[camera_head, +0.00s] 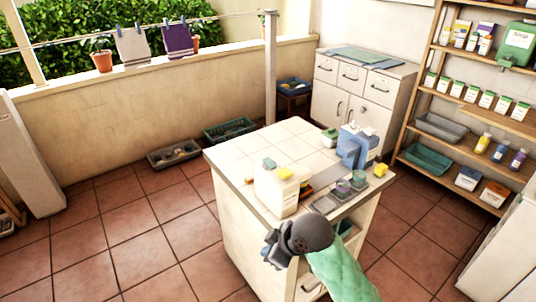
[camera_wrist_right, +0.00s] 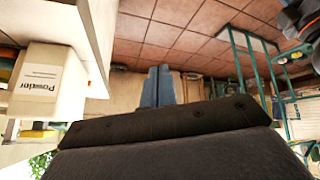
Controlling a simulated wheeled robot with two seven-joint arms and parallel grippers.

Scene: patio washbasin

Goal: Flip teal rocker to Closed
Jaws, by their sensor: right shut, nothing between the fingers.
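A cream container (camera_head: 275,190) stands near the left front of the white tiled counter. A small teal piece (camera_head: 268,163) is on its top, beside a yellowish one (camera_head: 284,174). I cannot tell for sure whether the teal piece is the rocker, or read its position. In the right wrist view, a container labelled "Powder" (camera_wrist_right: 45,85) appears upside down at the left. My right gripper (camera_head: 270,250) is low beside the counter's front side, below the container and apart from it. Its fingers (camera_wrist_right: 158,86) are together and empty. My left gripper is not in view.
The counter (camera_head: 250,150) also holds a blue jug (camera_head: 353,147), a yellow block (camera_head: 381,170) and small pots on a grey tray (camera_head: 325,204). A stocked shelf (camera_head: 470,105) stands at right. Tiled floor (camera_head: 130,240) is clear at left.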

